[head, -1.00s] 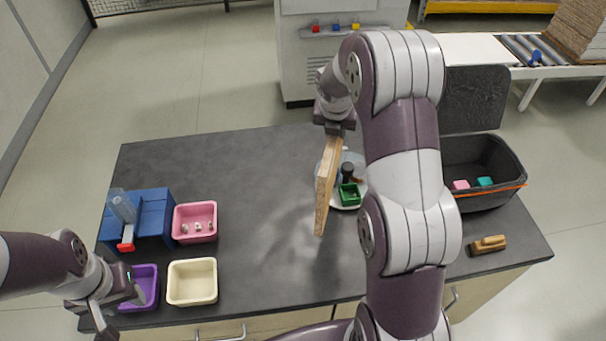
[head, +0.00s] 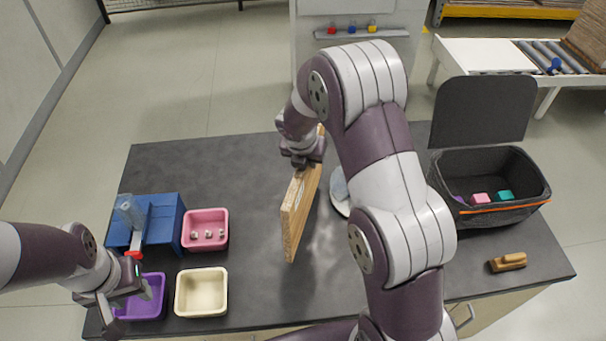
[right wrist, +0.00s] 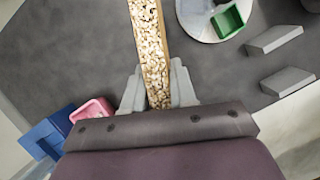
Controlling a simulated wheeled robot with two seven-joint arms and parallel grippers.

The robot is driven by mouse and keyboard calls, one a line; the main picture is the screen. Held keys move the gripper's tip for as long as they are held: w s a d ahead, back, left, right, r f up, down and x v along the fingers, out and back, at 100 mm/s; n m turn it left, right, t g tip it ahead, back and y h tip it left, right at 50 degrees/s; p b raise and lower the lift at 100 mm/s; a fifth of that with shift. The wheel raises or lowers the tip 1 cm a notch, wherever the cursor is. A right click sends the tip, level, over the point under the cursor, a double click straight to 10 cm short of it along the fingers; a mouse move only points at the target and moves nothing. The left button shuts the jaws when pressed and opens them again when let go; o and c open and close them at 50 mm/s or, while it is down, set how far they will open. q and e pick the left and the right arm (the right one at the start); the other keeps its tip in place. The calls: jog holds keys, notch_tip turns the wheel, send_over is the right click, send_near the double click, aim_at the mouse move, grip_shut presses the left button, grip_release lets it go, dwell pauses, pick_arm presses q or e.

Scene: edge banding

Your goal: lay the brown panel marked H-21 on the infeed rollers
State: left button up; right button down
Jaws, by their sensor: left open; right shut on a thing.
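A light brown panel (head: 301,215) stands on edge over the dark worktop, its speckled chipboard edge showing. A pale patch on its side is too oblique to read, so I cannot confirm H-21. My right gripper (head: 303,165) is shut on the panel's upper far end. In the right wrist view the panel (right wrist: 148,40) runs between both fingers of this gripper (right wrist: 157,92). I cannot tell whether its lower edge touches the worktop. The infeed rollers (head: 548,57) are at the far upper right, well away from the panel. My left gripper (head: 130,303) is open and empty by the purple bin.
The worktop (head: 240,180) is clear left of the panel. A blue holder (head: 165,215), pink bin (head: 205,243), cream bin (head: 201,305) and purple bin (head: 146,310) stand left. A black lidded box (head: 470,215) and a brush (head: 508,262) are right. A white plate (head: 338,190) is partly hidden.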

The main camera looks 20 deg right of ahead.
aim_at(305, 188)
jog(key=f, duration=0.2)
jog(key=a+f+b, duration=0.1)
jog(key=f, duration=0.1)
jog(key=shift+f, duration=0.2)
jog(key=shift+s, duration=0.15)
jog(key=c, duration=0.9)
grip_release()
jog(key=shift+f, duration=0.15)
